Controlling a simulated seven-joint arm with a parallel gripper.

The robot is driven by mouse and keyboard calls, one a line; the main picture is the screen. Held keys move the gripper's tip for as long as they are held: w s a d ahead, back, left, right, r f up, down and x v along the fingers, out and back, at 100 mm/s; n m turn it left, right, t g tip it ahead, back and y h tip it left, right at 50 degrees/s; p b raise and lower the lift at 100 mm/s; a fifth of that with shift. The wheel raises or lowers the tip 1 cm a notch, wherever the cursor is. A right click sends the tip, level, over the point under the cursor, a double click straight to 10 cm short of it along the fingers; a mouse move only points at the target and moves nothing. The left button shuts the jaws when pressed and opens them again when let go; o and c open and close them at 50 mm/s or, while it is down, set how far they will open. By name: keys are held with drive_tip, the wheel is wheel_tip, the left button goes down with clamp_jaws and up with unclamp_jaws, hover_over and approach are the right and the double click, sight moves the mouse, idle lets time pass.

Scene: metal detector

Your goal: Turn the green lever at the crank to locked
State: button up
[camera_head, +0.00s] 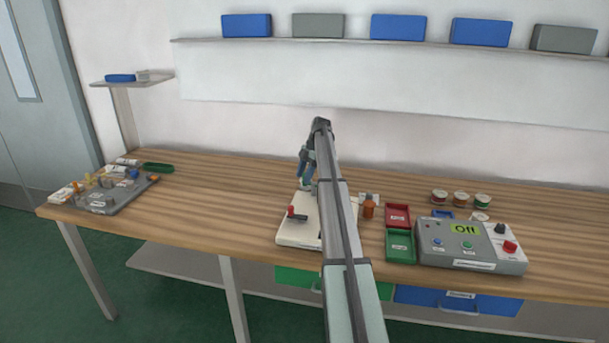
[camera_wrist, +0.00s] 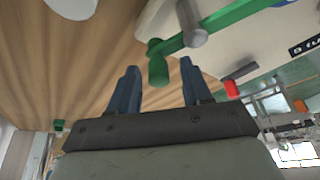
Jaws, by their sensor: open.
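The green lever (camera_wrist: 225,22) shows in the wrist view as a long bar with a round knob (camera_wrist: 157,66) at its near end. A grey cylindrical post (camera_wrist: 190,24) stands at the bar. My gripper (camera_wrist: 160,72) is open, with its blue fingers on either side of the knob. I cannot tell whether either finger touches it. In the head view my gripper (camera_head: 307,175) is over the back of the white crank board (camera_head: 296,236), partly behind my arm. The green lever is largely hidden there.
A red-ended lever (camera_head: 292,213) is at the board's front left; its red end (camera_wrist: 232,89) also shows in the wrist view. Right of my arm are a red tray (camera_head: 397,214), a green tray (camera_head: 400,247) and a grey detector box (camera_head: 470,246) reading "Off".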

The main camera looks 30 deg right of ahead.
drive_tip(key=v, duration=1.4)
drive_tip(key=shift+f, duration=0.1)
